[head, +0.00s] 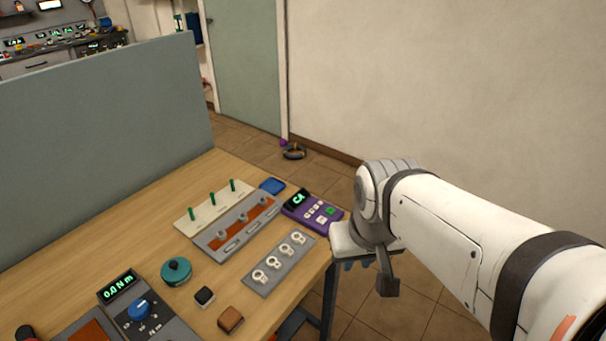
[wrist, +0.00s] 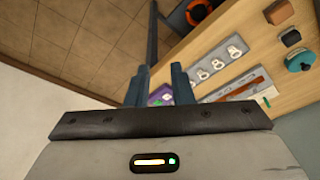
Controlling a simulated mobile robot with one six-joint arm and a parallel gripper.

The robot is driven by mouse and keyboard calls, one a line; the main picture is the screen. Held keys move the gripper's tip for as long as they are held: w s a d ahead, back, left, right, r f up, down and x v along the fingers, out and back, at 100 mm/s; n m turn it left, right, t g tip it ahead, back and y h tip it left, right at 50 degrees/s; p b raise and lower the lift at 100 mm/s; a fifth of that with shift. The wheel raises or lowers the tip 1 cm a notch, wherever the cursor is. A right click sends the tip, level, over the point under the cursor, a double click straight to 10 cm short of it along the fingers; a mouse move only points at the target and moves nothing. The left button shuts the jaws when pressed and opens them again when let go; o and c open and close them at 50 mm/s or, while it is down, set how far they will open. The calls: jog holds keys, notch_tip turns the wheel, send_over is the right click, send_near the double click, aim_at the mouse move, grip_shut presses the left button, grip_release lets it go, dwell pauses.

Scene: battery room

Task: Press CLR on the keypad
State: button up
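The purple keypad (head: 313,212) lies at the far right corner of the wooden table. Its display shows green characters that look like "CA", above several pale keys and one green key; the key labels are too small to read. My gripper (head: 359,264) is mostly hidden under my wrist, just off the table's right edge and to the right of the keypad. In the wrist view, the two blue-grey fingers of my gripper (wrist: 160,72) stand apart with nothing held. Part of the keypad (wrist: 161,94) shows through the gap between them; the rest is hidden.
The table (head: 155,243) also holds a plate with white rings (head: 279,262), a rack with green pegs (head: 213,210), a blue item (head: 272,186), a teal knob (head: 176,271) and a torque display unit (head: 150,310). A grey partition (head: 100,145) stands behind. Floor right is open.

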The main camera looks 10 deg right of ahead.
grip_shut()
dwell(1.1)
